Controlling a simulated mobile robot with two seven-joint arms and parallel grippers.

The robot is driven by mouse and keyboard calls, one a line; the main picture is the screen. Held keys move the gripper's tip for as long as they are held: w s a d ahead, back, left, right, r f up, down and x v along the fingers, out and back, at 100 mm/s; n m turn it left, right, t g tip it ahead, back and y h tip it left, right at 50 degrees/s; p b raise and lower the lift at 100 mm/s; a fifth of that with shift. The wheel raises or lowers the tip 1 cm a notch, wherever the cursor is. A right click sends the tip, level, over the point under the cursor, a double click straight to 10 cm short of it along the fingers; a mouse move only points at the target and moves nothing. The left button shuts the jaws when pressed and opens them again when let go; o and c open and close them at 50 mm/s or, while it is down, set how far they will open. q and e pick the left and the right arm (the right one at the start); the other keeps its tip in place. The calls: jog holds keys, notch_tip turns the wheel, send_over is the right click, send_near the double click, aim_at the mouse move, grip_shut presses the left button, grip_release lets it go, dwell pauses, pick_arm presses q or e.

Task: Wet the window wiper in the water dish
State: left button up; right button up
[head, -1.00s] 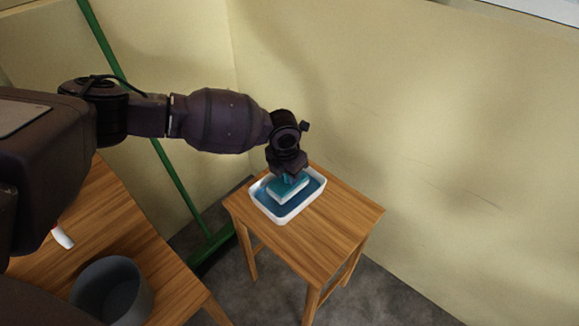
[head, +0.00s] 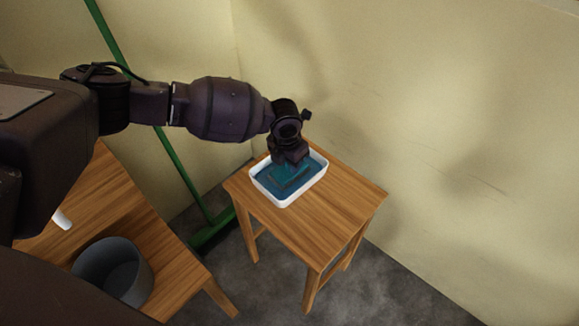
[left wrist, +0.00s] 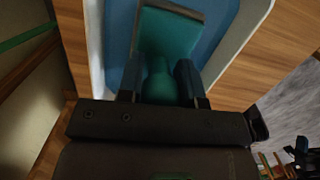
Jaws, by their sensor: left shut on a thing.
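The water dish (head: 285,202) is a white rectangular tray with blue water, standing on a small wooden stool (head: 325,215). My left gripper (head: 289,165) is over the dish, pointing down. It is shut on the teal window wiper (head: 288,176), whose head lies low in the dish and looks tinted by the water. In the left wrist view the gripper (left wrist: 160,88) has its two fingers on either side of the wiper's rounded teal handle (left wrist: 159,82). The wiper's flat head (left wrist: 168,32) extends over the blue of the dish (left wrist: 232,45). My right gripper is not in view.
A wooden table (head: 170,255) at the lower left holds a grey bucket (head: 112,272) and a white object (head: 62,220). A green pole (head: 175,160) with a green foot leans behind.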

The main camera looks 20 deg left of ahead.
pick_arm(q)
jog(key=shift+r, duration=0.15)
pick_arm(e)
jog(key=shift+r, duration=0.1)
pick_arm(q)
jog(key=shift+r+p, duration=1.25)
jog(key=shift+r, duration=2.6)
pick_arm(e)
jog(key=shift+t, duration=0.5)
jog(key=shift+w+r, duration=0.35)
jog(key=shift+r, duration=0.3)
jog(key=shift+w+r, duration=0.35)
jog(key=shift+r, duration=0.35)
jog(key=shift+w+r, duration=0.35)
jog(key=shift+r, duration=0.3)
pick_arm(q)
jog(key=shift+r+p, duration=0.6)
jog(key=shift+r, duration=1.4)
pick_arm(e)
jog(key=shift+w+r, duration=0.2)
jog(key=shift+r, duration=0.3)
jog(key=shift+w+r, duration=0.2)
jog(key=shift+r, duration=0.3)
